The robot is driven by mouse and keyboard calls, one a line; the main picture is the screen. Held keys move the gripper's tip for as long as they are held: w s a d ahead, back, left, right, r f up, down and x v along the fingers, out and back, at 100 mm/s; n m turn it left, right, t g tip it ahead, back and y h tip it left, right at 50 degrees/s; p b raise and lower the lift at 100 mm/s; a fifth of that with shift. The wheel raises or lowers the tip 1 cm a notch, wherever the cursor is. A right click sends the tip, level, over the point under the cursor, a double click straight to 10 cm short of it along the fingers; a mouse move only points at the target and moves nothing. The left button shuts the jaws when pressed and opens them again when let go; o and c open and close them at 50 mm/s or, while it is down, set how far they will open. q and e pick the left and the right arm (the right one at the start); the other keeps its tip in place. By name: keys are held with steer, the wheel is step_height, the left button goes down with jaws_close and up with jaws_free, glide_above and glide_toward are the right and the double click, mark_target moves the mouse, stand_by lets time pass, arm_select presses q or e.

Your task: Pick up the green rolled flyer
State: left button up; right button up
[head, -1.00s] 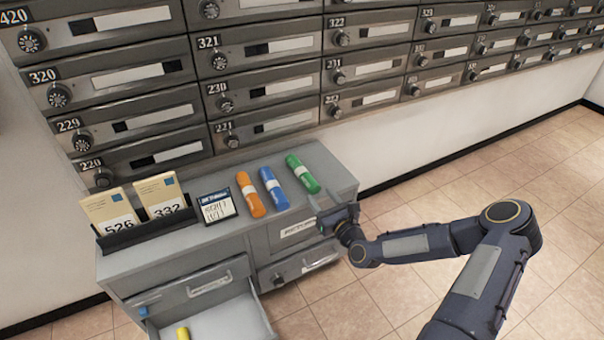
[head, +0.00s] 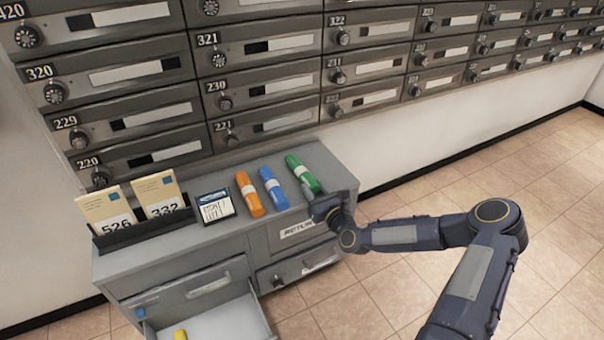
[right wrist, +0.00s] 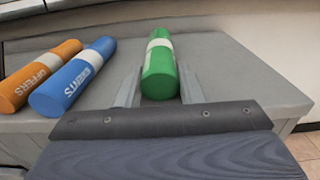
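The green rolled flyer (head: 303,173), with a white band, lies on the grey cabinet top (head: 327,163) at the right of a row of rolls. In the right wrist view the green flyer (right wrist: 159,68) points away from me, its near end between the two fingers. My right gripper (head: 312,196) is at the cabinet's front right edge, by the flyer's near end. Its fingers (right wrist: 158,84) are open, one on each side of the flyer, with a small gap visible. My left gripper is not in view.
A blue roll (head: 273,188) and an orange roll (head: 250,194) lie to the left of the green one. Farther left are a small sign (head: 215,206) and a rack with envelopes (head: 140,235). An open drawer (head: 225,322) juts out at the lower front. Mailboxes line the wall behind.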

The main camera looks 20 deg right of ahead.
steer(key=c, duration=0.4)
steer(key=shift+o, duration=0.2)
steer(key=shift+r, duration=0.1)
steer(key=shift+r+p, duration=1.1)
steer(key=shift+r, duration=0.85)
steer(key=s+d, duration=0.1)
steer(key=s, duration=0.7)
